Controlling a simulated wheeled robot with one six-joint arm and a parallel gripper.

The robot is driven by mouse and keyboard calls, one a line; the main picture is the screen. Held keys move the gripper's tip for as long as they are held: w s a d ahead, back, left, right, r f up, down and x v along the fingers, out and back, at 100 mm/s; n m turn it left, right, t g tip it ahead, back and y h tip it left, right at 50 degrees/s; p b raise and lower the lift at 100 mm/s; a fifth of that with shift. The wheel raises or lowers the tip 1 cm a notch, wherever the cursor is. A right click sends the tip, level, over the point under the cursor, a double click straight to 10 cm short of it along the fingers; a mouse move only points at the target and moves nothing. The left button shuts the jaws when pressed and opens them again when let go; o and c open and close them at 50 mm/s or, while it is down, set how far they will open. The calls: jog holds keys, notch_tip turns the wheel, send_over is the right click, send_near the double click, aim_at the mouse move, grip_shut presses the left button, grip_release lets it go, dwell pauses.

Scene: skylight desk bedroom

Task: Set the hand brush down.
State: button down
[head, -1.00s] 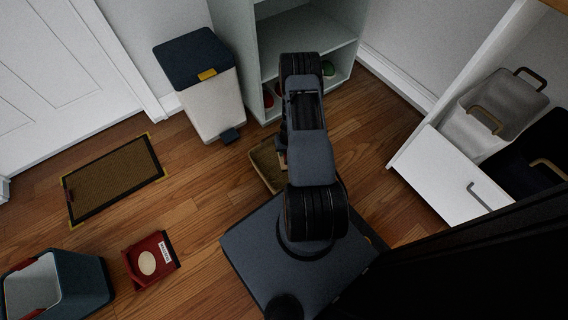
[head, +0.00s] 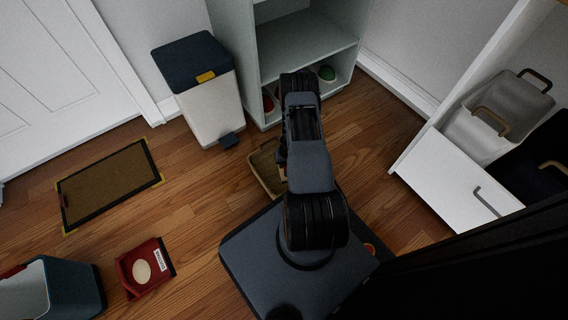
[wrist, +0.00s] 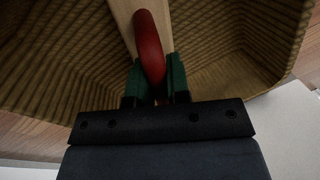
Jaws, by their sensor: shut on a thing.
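In the wrist view my gripper (wrist: 157,80) has its green-tipped fingers shut on a red handle, which I take to be the hand brush (wrist: 148,40). A pale wooden strip (wrist: 122,14) lies behind the handle; I cannot tell whether it is part of the brush. The handle is over or inside a tan woven basket (wrist: 60,70), whose ribbed walls show on both sides. I cannot tell whether the brush touches it. In the head view the basket (head: 258,180) is on the floor, partly covered by my arm. The brush is hidden there.
A pale bin with a dark lid (head: 207,95) and an open shelf unit (head: 300,48) stand behind the basket. A red tray (head: 128,275), a blue-grey bin (head: 75,290) and a doormat (head: 108,183) are at left. An open white drawer (head: 455,170) is at right.

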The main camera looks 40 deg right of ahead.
jog(key=shift+f, duration=0.2)
jog(key=c, duration=1.1)
grip_release()
jog(key=shift+r, duration=0.1)
